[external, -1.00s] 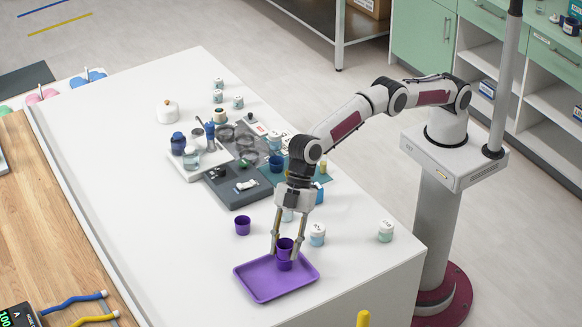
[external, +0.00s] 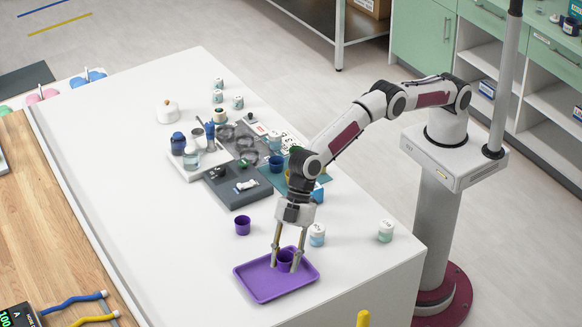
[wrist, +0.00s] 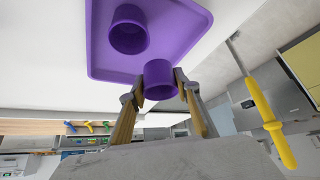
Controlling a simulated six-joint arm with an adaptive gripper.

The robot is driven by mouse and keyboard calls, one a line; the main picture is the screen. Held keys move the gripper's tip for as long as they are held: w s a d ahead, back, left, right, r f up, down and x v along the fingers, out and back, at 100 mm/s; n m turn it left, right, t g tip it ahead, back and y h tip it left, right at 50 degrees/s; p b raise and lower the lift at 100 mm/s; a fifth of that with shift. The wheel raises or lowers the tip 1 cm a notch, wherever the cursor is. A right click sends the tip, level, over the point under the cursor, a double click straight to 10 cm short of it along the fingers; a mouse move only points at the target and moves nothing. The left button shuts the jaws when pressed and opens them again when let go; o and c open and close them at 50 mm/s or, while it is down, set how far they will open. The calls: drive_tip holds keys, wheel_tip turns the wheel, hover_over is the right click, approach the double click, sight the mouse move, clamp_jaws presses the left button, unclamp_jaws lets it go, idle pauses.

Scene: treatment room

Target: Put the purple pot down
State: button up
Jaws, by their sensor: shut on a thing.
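My gripper (external: 285,266) points down over the purple tray (external: 247,281) near the table's front edge. Its two fingers are shut on a purple pot (external: 286,257), which also shows between the fingertips in the wrist view (wrist: 161,77). The held pot looks low over the tray; I cannot tell whether it touches anything. In the wrist view a second purple pot (wrist: 128,14) stands in the tray (wrist: 187,28), its dark opening showing. In the external view the second pot is not clearly separate from the held one.
Small lidded jars (external: 317,235) and (external: 385,231) stand right of my gripper. A grey tray (external: 236,200) and a cluster of cups and jars lie farther back. The white table (external: 130,205) is clear on the left.

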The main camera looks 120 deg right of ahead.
sight(288, 260)
drive_tip(key=shift+f, duration=2.45)
drive_tip(key=shift+f, duration=0.15)
drive_tip(key=o, duration=0.5)
drive_tip(key=shift+r, duration=0.2)
drive_tip(key=shift+s+d+r, duration=0.2)
drive_tip(key=shift+s+r, duration=0.05)
drive_tip(key=shift+r, duration=0.3)
drive_tip(key=shift+v, duration=5.3)
drive_tip(key=shift+r, duration=0.1)
